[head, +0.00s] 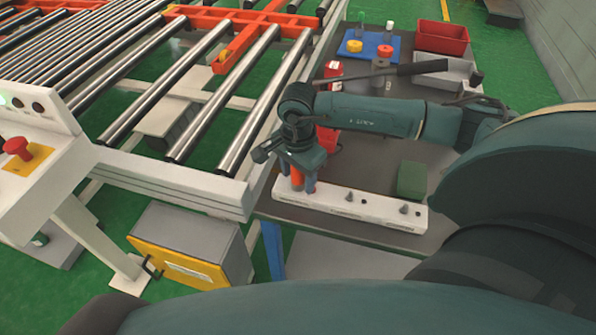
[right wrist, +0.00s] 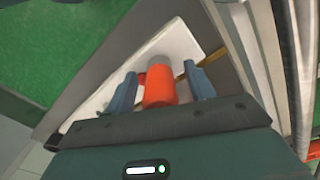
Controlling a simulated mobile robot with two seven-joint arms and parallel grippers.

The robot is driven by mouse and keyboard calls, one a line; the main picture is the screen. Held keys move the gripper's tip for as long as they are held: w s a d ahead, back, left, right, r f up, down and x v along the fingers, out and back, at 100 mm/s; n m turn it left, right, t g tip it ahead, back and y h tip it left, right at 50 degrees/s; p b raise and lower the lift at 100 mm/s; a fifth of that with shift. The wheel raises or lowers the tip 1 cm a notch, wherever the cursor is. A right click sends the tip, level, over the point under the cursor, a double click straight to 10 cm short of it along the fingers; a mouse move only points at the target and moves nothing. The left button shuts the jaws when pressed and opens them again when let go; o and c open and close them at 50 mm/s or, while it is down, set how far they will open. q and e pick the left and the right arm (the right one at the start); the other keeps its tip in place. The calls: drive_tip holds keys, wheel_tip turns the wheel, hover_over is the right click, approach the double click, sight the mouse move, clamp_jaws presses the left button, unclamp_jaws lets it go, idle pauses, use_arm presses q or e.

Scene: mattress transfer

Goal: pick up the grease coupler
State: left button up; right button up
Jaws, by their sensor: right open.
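An orange cylinder with a grey end, which looks like the grease coupler (head: 297,178), stands at the left end of a white rack (head: 375,212) on the dark table. It also shows in the right wrist view (right wrist: 160,86), between two blue-grey fingers. My right gripper (head: 304,184) points down over that end of the rack, with its fingers on either side of the orange cylinder. The right gripper (right wrist: 162,80) is open, with a gap showing beside the cylinder. The cylinder's lower part is partly hidden. My left gripper is not in view.
Several small dark fittings stand along the rack. A green block (head: 411,180) lies behind it. A red bin (head: 442,38) and a blue tray (head: 370,46) are at the table's far end. The roller conveyor (head: 130,110) borders the table on the left.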

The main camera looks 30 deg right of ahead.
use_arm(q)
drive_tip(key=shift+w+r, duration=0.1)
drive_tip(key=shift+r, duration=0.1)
use_arm(e)
drive_tip(key=c, duration=1.1)
drive_tip(key=shift+r, duration=0.1)
wheel_tip(320, 180, up, 10)
drive_tip(key=shift+f+b, duration=0.1)
drive_tip(key=shift+b, duration=0.55)
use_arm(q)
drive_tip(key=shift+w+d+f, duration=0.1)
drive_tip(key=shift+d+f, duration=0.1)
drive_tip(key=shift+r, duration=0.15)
use_arm(e)
drive_tip(key=shift+r, duration=0.25)
use_arm(q)
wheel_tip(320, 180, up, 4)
drive_tip(key=p, duration=0.4)
use_arm(e)
wheel_tip(320, 180, up, 7)
drive_tip(key=shift+r, duration=0.1)
